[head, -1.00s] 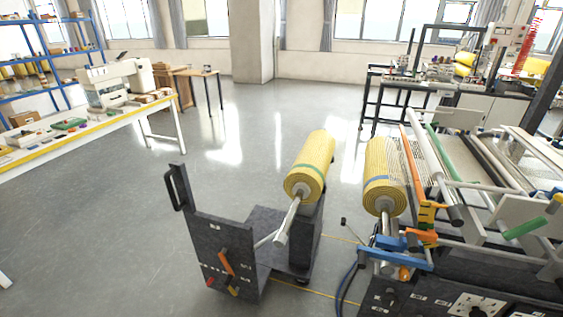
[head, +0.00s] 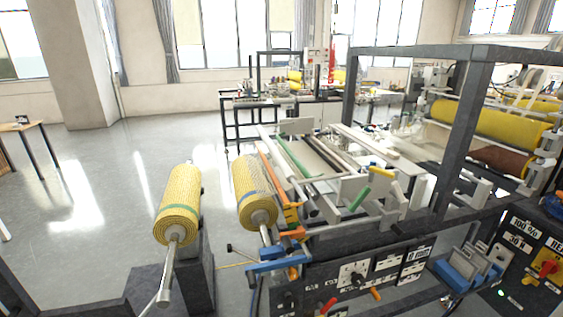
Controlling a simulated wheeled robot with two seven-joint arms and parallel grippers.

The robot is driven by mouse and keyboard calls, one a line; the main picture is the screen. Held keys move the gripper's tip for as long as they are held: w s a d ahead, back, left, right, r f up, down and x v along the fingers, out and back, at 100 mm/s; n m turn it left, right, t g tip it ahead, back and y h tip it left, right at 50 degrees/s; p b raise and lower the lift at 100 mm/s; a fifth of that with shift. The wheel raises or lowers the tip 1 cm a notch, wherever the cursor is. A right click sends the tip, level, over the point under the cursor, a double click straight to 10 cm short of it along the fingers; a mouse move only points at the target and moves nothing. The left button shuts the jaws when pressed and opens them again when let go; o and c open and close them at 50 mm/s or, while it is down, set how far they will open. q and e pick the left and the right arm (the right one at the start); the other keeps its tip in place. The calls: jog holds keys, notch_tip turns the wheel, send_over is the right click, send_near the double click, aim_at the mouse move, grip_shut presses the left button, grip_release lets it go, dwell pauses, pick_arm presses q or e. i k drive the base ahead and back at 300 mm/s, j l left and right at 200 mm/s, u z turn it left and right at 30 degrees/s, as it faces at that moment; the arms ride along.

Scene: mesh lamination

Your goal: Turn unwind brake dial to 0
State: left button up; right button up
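A dial with a dark knob on a white scale plate (head: 352,273) sits on the front panel of the laminating machine, low in the middle of the head view. It may be the unwind brake dial, but its lettering and pointer setting are too small to read. A yellow mesh roll (head: 254,190) sits on the machine's left end above this panel. Neither of my grippers shows in the head view.
A second yellow roll (head: 178,205) rests on a dark cart at the left. Blue clamp parts (head: 280,262) and red and orange handles stick out near the panel. A control panel (head: 530,262) with a red-yellow switch stands at right. Open floor lies at left.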

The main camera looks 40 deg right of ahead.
aim_at(357, 280)
jog(key=z, duration=1.75)
jog(key=i+l, duration=0.15)
jog(key=l, duration=0.3)
jog(key=i+l+u, duration=0.15)
jog(key=l, duration=0.25)
jog(key=i+l, duration=0.1)
jog(key=l, duration=0.35)
jog(key=i+l+u, duration=0.1)
jog(key=l, duration=0.35)
jog(key=i+l+u, duration=0.1)
jog(key=l, duration=0.35)
